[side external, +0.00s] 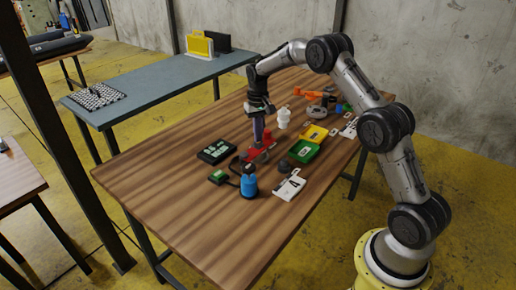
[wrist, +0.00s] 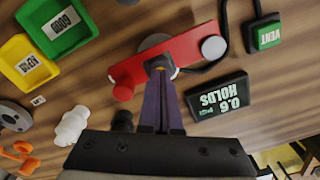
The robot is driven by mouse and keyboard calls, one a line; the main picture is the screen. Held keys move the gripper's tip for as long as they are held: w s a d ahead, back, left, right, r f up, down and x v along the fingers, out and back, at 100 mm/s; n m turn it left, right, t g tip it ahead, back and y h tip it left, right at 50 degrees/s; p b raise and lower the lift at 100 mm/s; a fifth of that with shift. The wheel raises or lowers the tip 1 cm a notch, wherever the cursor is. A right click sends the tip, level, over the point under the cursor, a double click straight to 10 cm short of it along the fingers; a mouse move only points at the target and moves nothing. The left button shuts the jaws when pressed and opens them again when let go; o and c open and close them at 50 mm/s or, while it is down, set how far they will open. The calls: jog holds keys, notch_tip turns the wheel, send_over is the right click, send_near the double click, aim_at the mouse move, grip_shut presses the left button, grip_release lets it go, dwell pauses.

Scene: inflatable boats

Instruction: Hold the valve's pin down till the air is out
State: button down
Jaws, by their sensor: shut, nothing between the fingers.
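My gripper (wrist: 160,66) is shut, its purple fingers together and empty, pointing down at the red holder. In the side view my gripper (side external: 259,143) is right over the red holder (side external: 264,153). The red holder (wrist: 188,53) is a bar with a grey round cap at one end and a red knob at the other. A pale rim shows around the fingertips at its middle; the valve and its pin are hidden there, and I cannot tell whether the tips press the pin.
A green VENT box (wrist: 263,37) with a black cable sits beside the display. A green tray (wrist: 62,22) marked GOOD and a yellow tray (wrist: 28,70) lie on the other side. A white object (wrist: 72,127) stands close by.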

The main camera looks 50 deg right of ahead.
dwell(0.5)
jog(key=shift+r, duration=2.65)
